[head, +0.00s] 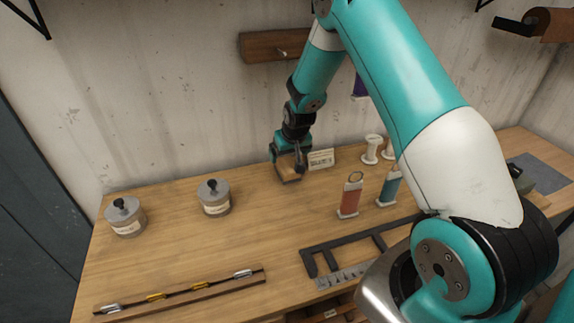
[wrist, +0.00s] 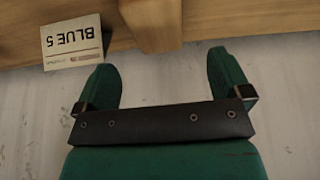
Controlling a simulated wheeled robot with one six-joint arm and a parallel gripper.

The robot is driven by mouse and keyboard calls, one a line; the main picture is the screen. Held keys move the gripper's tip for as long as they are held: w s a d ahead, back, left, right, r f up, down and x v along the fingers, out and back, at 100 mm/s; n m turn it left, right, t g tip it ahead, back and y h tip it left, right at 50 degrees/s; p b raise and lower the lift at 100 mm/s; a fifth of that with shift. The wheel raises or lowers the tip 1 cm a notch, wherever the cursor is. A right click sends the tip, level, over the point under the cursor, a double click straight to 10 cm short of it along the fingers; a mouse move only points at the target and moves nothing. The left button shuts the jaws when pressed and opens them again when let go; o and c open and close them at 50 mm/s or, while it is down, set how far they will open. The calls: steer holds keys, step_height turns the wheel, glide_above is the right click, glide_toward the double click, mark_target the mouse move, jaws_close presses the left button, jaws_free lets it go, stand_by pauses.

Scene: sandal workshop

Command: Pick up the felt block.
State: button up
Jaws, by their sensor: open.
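A brown block, which looks like the felt block, stands at the back of the bench by the wall, under my gripper (head: 289,168) in the head view. In the wrist view the brown block (wrist: 150,24) shows at the top, between the lines of my two green fingers. My gripper (wrist: 165,75) is open, with a gap on both sides of the block. I cannot tell whether any finger touches it. My gripper hides part of the block in the head view.
A "BLUE 5" card (wrist: 72,44) stands close beside the block; it also shows in the head view (head: 321,159). Two lidded tins (head: 214,197) stand left.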

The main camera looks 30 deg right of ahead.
mark_target(287, 165)
steer(key=shift+p+x, duration=0.3)
steer(key=shift+x, duration=0.85)
steer(key=shift+w+d+f+p, duration=0.1)
steer(key=shift+d+f+p, duration=0.05)
steer(key=shift+f+p, duration=0.45)
steer(key=p+x, duration=0.1)
steer(key=x, duration=0.2)
steer(key=shift+f+p, duration=0.1)
steer(key=shift+p, duration=0.25)
steer(key=shift+f, duration=0.4)
steer(key=shift+f+b, duration=0.25)
steer(key=shift+b, duration=0.2)
steer(key=shift+c, duration=0.3)
steer(key=c, duration=1)
